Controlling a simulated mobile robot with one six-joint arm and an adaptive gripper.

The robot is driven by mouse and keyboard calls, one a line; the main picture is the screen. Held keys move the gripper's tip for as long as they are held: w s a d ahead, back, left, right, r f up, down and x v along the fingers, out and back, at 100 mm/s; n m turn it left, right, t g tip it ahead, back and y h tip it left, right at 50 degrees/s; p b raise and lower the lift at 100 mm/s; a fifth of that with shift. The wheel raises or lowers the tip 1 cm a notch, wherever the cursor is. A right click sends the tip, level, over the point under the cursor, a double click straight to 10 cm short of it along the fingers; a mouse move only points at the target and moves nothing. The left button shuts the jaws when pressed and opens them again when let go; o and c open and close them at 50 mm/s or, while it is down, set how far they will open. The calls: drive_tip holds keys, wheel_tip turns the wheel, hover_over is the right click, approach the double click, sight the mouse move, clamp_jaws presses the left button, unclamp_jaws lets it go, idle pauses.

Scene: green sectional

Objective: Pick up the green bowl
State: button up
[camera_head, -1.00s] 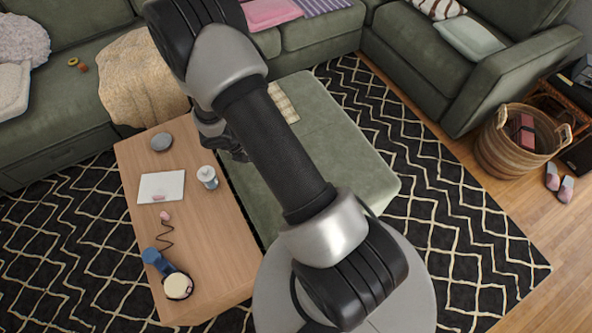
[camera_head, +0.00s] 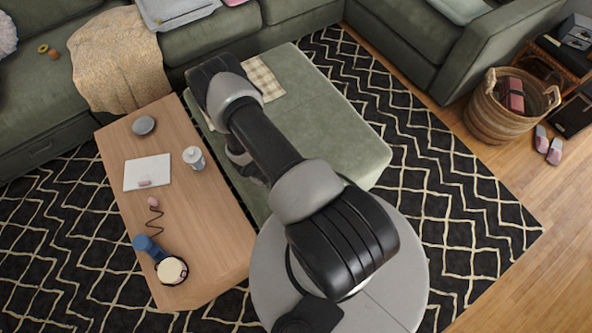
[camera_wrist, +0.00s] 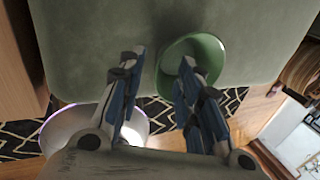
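The green bowl (camera_wrist: 208,46) sits on the green ottoman seat (camera_wrist: 90,45) in the wrist view. My gripper (camera_wrist: 161,62) is open, its two fingers apart. The right finger overlaps the bowl's opening and the left finger is outside its left side, so the bowl's left wall shows between them. Whether either finger touches the bowl I cannot tell. In the head view, the bowl and fingertips are hidden behind my arm above the ottoman (camera_head: 325,120).
A wooden coffee table (camera_head: 205,225) stands left of the ottoman, holding a white bottle (camera_head: 194,158), a notebook (camera_head: 135,174) and a blue object (camera_head: 147,246). A checkered cloth (camera_head: 265,82) lies on the ottoman. A wicker basket (camera_head: 492,110) stands on the right.

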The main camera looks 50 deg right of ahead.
drive_tip(key=shift+x, duration=0.8)
drive_tip(key=f, duration=0.1)
drive_tip(key=s+f+b, duration=0.1)
drive_tip(key=d+f+b, duration=0.1)
drive_tip(key=shift+s+d+f, duration=0.1)
drive_tip(key=shift+s+f, duration=0.3)
drive_tip(key=shift+d+f, duration=0.2)
drive_tip(key=shift+f, duration=0.3)
drive_tip(key=shift+c, duration=0.2)
clamp_jaws()
